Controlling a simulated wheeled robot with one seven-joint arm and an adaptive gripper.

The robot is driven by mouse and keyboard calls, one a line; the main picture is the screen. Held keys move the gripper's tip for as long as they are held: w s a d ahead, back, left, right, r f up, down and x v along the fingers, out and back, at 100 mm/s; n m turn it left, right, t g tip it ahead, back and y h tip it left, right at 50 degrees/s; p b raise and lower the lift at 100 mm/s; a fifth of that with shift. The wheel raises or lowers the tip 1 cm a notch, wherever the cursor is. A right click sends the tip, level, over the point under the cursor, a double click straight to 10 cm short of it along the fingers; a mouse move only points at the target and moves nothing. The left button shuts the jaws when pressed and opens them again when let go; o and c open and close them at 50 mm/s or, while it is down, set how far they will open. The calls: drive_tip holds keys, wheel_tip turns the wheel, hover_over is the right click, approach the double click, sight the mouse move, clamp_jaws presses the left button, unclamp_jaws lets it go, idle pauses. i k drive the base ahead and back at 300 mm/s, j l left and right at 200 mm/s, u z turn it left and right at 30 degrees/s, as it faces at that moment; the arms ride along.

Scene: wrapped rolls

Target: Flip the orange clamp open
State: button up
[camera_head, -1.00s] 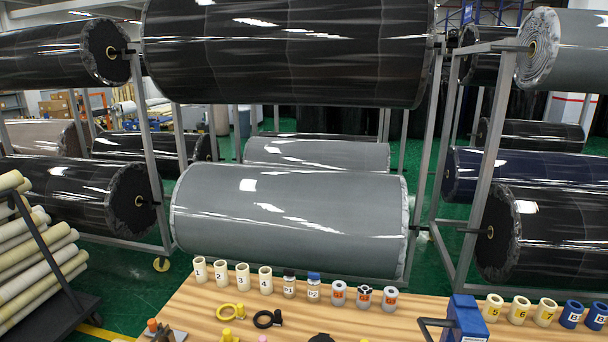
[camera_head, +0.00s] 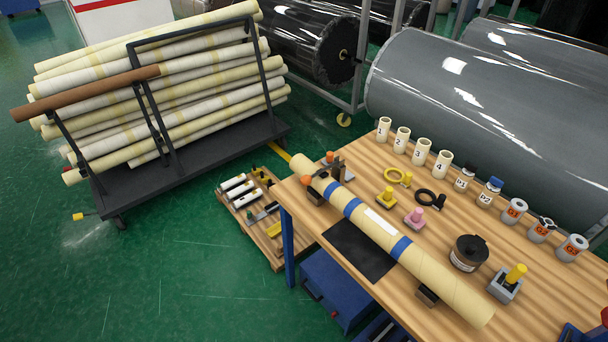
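An orange knob (camera_head: 306,181) shows at the far left end of a long cream tube (camera_head: 440,278) with blue bands on the wooden table. It seems to belong to a dark clamp or holder (camera_head: 338,170) around that end of the tube. Whether the clamp is open or shut is too small to tell. A second small orange piece (camera_head: 329,157) sits just behind it. My gripper is not in view.
The table (camera_head: 545,255) also bears numbered cups (camera_head: 421,152), grey rolls (camera_head: 513,211), a black round pot (camera_head: 468,253) and yellow and pink knobs (camera_head: 415,216). A cart of cream tubes (camera_head: 160,90) stands at left. Green floor (camera_head: 180,270) is free in front.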

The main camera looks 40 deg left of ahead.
sight(305, 180)
drive_tip(key=u, duration=1.5)
drive_tip(key=i+l+u, duration=0.1)
drive_tip(key=i, duration=0.25)
drive_tip(key=i+l+u, duration=0.15)
drive_tip(key=i+l, duration=0.1)
drive_tip(key=i, duration=0.1)
